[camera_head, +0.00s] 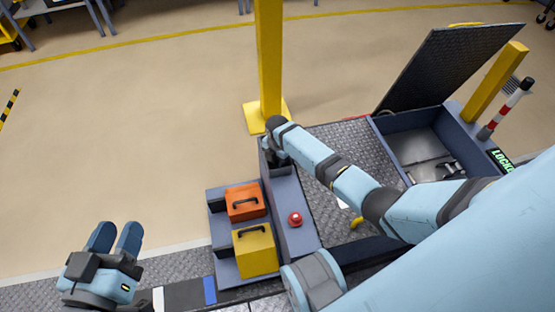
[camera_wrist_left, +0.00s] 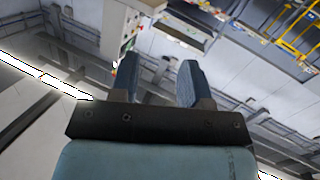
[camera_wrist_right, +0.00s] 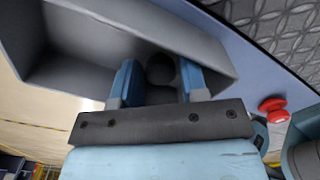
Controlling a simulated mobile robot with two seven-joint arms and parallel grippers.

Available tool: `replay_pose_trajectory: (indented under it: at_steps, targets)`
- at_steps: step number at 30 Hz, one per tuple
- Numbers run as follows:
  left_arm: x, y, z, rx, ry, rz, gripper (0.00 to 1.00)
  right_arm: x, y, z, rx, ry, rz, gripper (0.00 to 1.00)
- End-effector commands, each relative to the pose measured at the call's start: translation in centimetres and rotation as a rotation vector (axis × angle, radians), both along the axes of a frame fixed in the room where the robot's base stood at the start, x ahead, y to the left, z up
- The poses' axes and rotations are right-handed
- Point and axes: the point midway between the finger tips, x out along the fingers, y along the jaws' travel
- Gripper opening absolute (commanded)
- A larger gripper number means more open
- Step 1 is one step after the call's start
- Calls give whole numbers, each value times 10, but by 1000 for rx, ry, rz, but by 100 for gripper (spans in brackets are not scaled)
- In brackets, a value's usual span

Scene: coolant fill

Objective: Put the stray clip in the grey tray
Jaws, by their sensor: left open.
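The grey tray (camera_wrist_right: 90,50) fills the upper part of the right wrist view. In the head view a small grey bin (camera_head: 277,171) shows under my right gripper (camera_head: 270,157). My right gripper (camera_wrist_right: 158,84) has its fingers apart, over or inside the tray. A dark round shape (camera_wrist_right: 160,68) shows between or beyond its fingers; I cannot tell whether it is the clip or a shadow. I cannot make out the stray clip for certain in any view. My left gripper (camera_head: 114,238) is open and empty at the lower left; it also shows open in the left wrist view (camera_wrist_left: 158,82).
An orange case (camera_head: 245,202) and a yellow case (camera_head: 255,251) sit left of a ledge with a red button (camera_head: 295,219). A yellow post (camera_head: 269,60) stands behind. An open compartment (camera_head: 415,150) with a raised dark lid (camera_head: 445,65) is at right.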

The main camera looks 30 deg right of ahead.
Motion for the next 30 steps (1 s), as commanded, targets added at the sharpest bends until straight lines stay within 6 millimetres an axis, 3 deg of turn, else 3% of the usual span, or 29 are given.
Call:
replay_pose_trajectory:
  at_steps: [9,15,21,30]
  targets:
    - [-3,1,45,-84,-81,43,43,1,-1,71,-1,-3,1,40]
    - [-4,3,66,-118,-149,64,43,1,0,104,-2,-1,1,40]
    - [-4,4,73,-133,-178,72,43,0,0,116,0,0,1,40]
    - [-4,4,73,-134,-182,72,43,0,0,117,0,0,0,40]
